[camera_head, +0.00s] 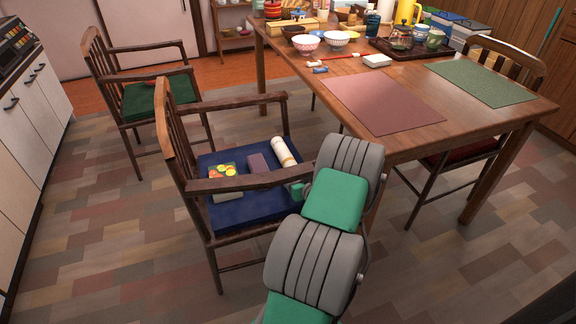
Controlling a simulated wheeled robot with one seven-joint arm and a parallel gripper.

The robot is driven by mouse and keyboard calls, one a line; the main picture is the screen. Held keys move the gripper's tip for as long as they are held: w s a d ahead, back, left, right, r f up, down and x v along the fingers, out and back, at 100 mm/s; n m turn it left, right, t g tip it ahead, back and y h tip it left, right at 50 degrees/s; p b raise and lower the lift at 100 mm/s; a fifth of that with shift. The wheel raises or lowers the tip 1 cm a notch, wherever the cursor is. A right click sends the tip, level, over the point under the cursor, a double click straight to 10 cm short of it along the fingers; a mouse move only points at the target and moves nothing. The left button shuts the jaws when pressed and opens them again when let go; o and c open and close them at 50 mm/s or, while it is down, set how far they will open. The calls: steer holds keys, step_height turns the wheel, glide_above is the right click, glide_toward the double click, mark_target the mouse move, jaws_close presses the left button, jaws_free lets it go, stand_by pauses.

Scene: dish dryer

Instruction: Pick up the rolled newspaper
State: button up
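A pale cream roll (284,152), which looks like the rolled newspaper, lies on the blue cushion (240,207) of the nearer wooden armchair. It lies at the cushion's back right, close to the chair's right armrest. My grey and green arm reaches up from the bottom of the picture to the chair's right side. A small green part at its far end (297,190) shows beside the chair arm, just below the roll. My fingers are hidden behind the arm links, so I cannot see whether they are open or touching anything.
A purple-grey block (258,163) and a colourful box (224,172) lie on the same cushion. The chair's armrests (240,182) flank the seat. A wooden table (455,125) with dishes and two placemats stands at the right. Another armchair (150,95) stands behind. The floor at the left is clear.

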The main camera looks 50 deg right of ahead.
steer(key=shift+c, duration=0.2)
jaws_close()
stand_by(0.5)
